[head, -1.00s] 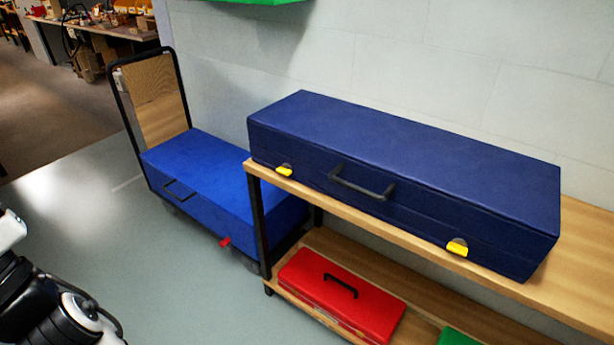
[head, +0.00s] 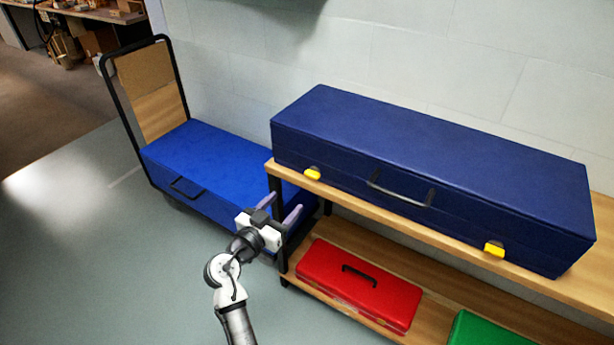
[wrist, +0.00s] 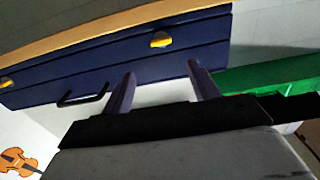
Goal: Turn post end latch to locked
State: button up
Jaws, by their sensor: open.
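A long dark blue case (head: 420,160) lies on the wooden shelf top, with a black handle (head: 400,194) on its front. It has two yellow latches: the left latch (head: 312,174), nearest the shelf's black corner post (head: 280,240), and the right latch (head: 494,250). Whether either is locked I cannot tell. My gripper (head: 284,206) is open and empty, left of and below the left latch, apart from it. In the wrist view, the case appears upside down, with one latch (wrist: 161,40) beyond my open gripper (wrist: 161,70) and another (wrist: 6,83) at the left edge.
A trolley with a bright blue case (head: 215,170) stands left of the shelf, partly behind my gripper. A red case (head: 360,285) and a green case (head: 485,330) lie on the lower shelf. Open floor (head: 90,250) is at left. A violin shape (wrist: 18,162) shows in the wrist view.

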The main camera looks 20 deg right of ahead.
aim_at(310, 176)
jog(key=p+x, duration=0.3)
jog(key=x, duration=0.8)
jog(key=shift+w+d, duration=0.2)
jog(key=shift+w, duration=0.1)
jog(key=c, duration=1)
